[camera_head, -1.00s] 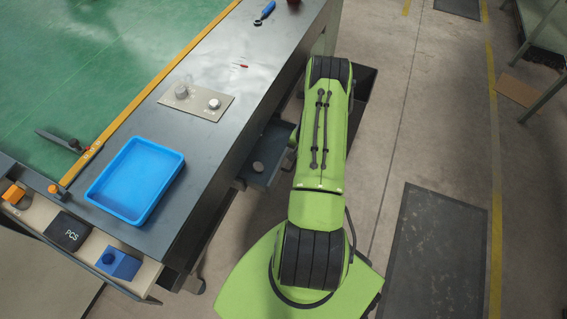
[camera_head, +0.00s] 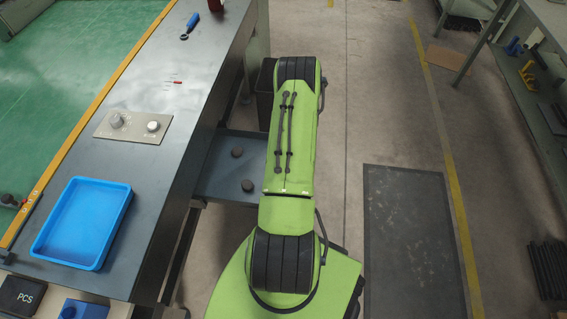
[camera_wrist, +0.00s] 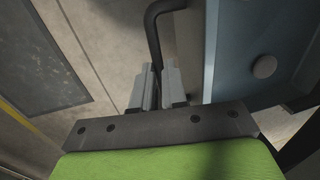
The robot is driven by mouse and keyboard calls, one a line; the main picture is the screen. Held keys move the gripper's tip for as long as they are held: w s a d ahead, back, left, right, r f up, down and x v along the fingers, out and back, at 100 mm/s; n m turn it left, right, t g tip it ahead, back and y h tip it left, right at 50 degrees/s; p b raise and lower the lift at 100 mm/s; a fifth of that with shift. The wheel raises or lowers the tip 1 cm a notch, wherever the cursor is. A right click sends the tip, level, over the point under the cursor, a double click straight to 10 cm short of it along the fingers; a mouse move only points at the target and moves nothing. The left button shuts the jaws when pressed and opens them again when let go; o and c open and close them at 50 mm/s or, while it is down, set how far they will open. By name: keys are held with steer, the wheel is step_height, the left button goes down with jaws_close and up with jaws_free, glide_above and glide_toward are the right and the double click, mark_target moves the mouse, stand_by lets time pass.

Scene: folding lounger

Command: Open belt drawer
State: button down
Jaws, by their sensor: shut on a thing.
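The belt drawer (camera_head: 215,172) sticks out from under the dark workbench (camera_head: 160,170), and its tray shows in the gap between bench and my green arm. Two dark round pieces (camera_head: 237,152) lie in it. In the wrist view, the blue-grey inside of the drawer (camera_wrist: 235,75) is at the right, with one round piece (camera_wrist: 265,67). My gripper (camera_wrist: 158,92) is shut on the dark bar handle (camera_wrist: 155,35) at the drawer's front. In the head view the arm hides the gripper and the handle.
A blue tray (camera_head: 45,235) and a metal plate with two knobs (camera_head: 128,133) stand on the bench. A dark bin (camera_head: 264,92) is behind my arm. A dark floor mat (camera_head: 405,240) lies at the right, with open floor around it. Shelving stands at the far right.

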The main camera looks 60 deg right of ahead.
steer(key=c, duration=1.2)
jaws_free()
steer(key=shift+o, duration=0.2)
step_height(320, 180, up, 16)
steer(key=s+d+p, duration=0.1)
steer(key=s+p, duration=0.1)
steer(key=p, duration=0.2)
steer(key=shift+s+f, duration=0.25)
steer(key=shift+s, duration=0.15)
